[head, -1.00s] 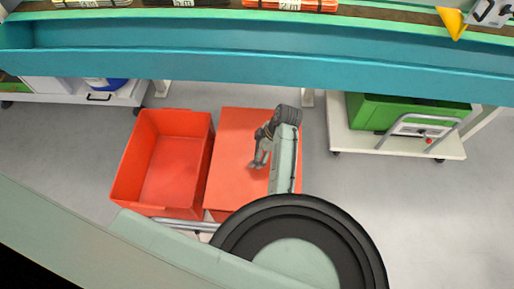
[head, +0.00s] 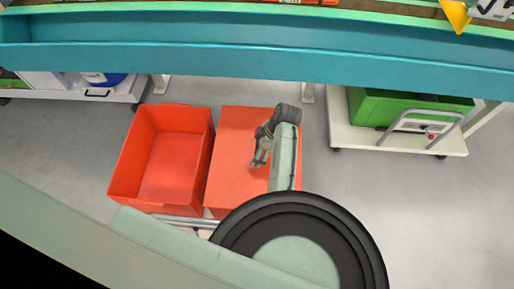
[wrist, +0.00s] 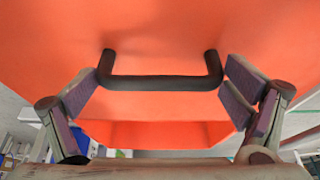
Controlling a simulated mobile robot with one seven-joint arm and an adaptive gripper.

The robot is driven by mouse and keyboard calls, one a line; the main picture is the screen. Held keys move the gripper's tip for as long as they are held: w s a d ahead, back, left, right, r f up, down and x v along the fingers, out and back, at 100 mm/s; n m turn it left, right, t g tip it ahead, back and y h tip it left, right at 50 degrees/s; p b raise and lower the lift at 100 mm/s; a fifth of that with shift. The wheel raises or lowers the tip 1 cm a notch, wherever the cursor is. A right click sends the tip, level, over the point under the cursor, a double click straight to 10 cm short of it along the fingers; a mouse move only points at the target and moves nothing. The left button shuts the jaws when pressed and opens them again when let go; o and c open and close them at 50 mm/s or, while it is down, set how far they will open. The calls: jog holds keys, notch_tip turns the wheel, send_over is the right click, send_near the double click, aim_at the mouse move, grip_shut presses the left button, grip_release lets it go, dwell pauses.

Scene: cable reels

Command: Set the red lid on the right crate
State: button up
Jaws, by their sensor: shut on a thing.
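The red lid (head: 232,170) is a flat orange-red panel over the place to the right of the open left crate (head: 163,165). In the wrist view it fills the upper part, with a black bar handle (wrist: 160,83) on it. My gripper (head: 259,158) is above the lid. In the wrist view my gripper (wrist: 165,90) is shut on the handle, with a finger pad at each end. The right crate is hidden under the lid, so I cannot tell whether the lid rests on it.
A teal-edged bench (head: 250,50) runs across the top. A white cart (head: 345,138) carrying a green crate (head: 375,112) stands at the right. A white unit (head: 60,88) stands at the far left. Grey floor is free between the red pair and the cart.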

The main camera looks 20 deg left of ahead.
jog(key=shift+f+b, duration=0.35)
jog(key=shift+f, duration=0.3)
dwell(0.4)
jog(key=o, duration=1.1)
jog(key=shift+c, duration=0.2)
jog(key=v, duration=1.2)
